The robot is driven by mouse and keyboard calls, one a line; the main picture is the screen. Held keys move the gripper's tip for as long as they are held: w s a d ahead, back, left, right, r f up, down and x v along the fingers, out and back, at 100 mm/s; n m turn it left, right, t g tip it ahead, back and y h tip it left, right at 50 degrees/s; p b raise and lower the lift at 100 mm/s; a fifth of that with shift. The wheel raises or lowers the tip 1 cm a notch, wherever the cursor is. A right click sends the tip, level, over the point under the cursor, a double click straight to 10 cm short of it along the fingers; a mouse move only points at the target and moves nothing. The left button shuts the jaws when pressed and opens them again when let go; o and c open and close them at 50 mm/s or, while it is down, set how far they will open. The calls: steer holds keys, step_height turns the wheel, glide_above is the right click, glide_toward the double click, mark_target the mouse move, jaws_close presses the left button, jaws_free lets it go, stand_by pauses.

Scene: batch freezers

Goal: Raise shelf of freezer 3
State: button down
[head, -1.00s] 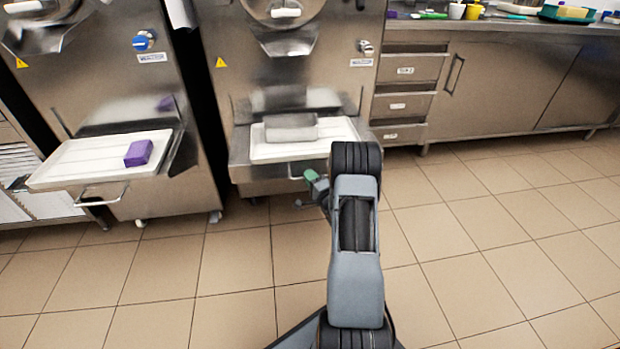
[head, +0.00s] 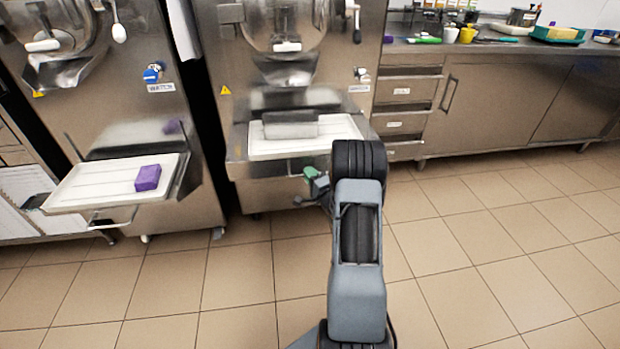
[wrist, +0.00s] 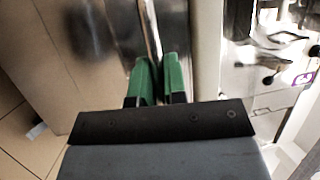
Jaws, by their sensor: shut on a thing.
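The middle freezer (head: 215,60) has a pull-out shelf at its front with a white ribbed top (head: 345,128) and a steel frame. A grey block (head: 290,130) shows at the back of the shelf. My gripper (head: 312,180), with green fingers, is at the shelf's front edge, right of its middle. In the wrist view the green fingers (wrist: 159,75) are closed around a thin metal bar (wrist: 152,35), the shelf's handle. The exact contact is partly hidden by the fingers. A purple label (wrist: 305,77), seemingly a 3, shows at the right.
The left freezer (head: 135,70) has a lower white shelf (head: 95,180) with a handle and a purple block (head: 148,178) on it. Drawers and a counter (head: 510,95) with several items stand at the right. The tiled floor in front is clear.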

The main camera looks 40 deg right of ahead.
steer(key=shift+w+r, duration=0.1)
steer(key=shift+r, duration=0.25)
steer(key=c, duration=1.4)
jaws_free()
steer(key=shift+o, duration=1.1)
steer(key=shift+f, duration=0.1)
steer(key=s+f+p, duration=0.1)
steer(key=s+f, duration=0.1)
steer(key=s, duration=1.1)
steer(key=shift+s+a+f+p, duration=0.2)
steer(key=shift+s+a+p, duration=0.15)
steer(key=shift+p, duration=0.05)
steer(key=shift+r, duration=0.1)
